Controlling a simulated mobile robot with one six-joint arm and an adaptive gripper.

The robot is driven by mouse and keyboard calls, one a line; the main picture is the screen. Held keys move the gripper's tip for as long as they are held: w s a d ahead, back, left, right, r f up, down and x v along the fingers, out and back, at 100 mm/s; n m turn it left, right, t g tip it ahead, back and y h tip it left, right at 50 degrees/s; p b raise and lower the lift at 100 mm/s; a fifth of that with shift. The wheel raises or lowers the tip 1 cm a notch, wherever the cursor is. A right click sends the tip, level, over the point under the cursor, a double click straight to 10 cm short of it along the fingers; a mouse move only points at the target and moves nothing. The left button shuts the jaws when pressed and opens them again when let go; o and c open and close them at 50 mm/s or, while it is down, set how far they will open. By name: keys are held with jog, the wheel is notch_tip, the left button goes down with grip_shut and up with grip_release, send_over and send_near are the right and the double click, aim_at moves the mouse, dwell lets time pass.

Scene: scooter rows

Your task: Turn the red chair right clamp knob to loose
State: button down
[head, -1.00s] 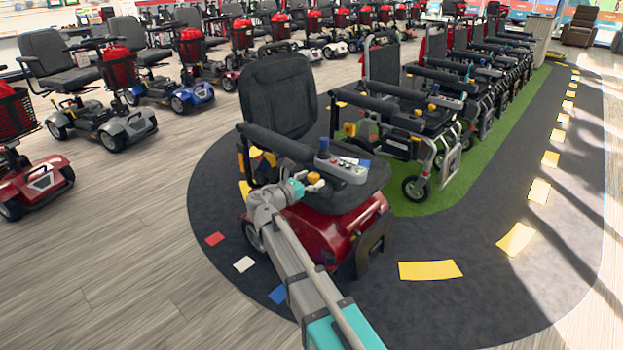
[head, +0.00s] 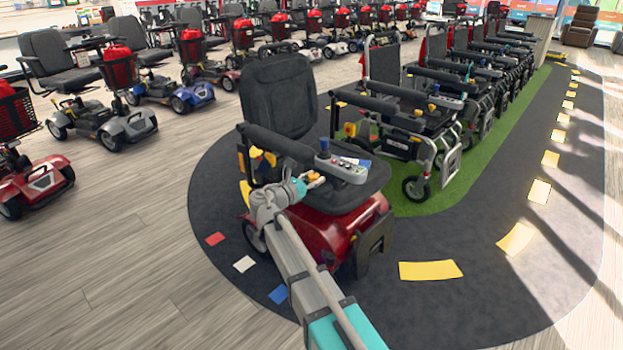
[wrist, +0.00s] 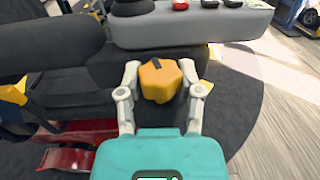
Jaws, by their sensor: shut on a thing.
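The red chair (head: 325,235) stands on the dark mat with its dark seat and backrest. An orange clamp knob (wrist: 159,82) with a dark mark on its top sits under the grey control box (wrist: 190,25) in the wrist view. My gripper (wrist: 160,90) has one finger on each side of the knob and is shut on it. In the head view my gripper (head: 308,182) is at the near armrest, just below the control box (head: 343,168). The contact between the fingertips and the knob is partly hidden.
A padded armrest (wrist: 50,48) lies close on the left in the wrist view. Folding wheelchairs (head: 415,130) stand on the green strip behind. Scooters (head: 105,115) line the left. The mat (head: 450,300) to the front right is clear.

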jog(key=shift+n, duration=0.3)
jog(key=shift+n+t+y, duration=0.3)
jog(key=shift+t+y, duration=0.2)
jog(key=shift+y, duration=0.1)
jog(key=shift+n+y, duration=0.3)
jog(key=shift+y, duration=0.1)
jog(key=shift+w, duration=0.1)
jog(key=shift+c, duration=1.2)
grip_release()
jog(key=v, duration=1.2)
jog(key=shift+f, duration=0.2)
